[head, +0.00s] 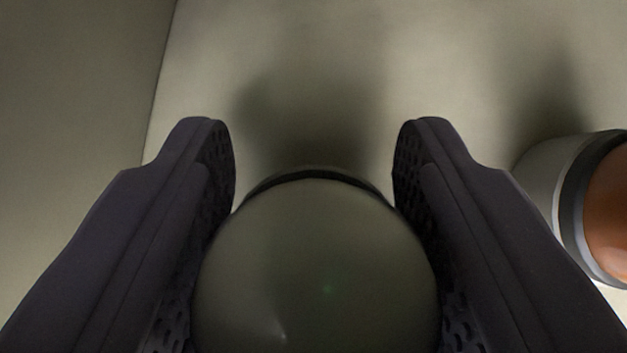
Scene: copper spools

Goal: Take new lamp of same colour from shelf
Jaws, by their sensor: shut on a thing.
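A lamp with a rounded, dull grey-green dome (315,265) and a dark rim at its far edge sits between the two fingers of my gripper (314,175) in the head view. The dark, dimpled finger pads press on its left and right sides, so my gripper is shut on it. The lower part of the dome is cut off by the bottom of the picture. A second lamp (609,215), with an orange dome, a dark grey ring and a pale body, is partly in view at the right edge, apart from my gripper.
A pale surface (450,60) lies behind the lamps, with soft shadows on it. A darker greenish-grey panel (70,90) meets it at an edge on the left. The orange lamp stands close to the right finger.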

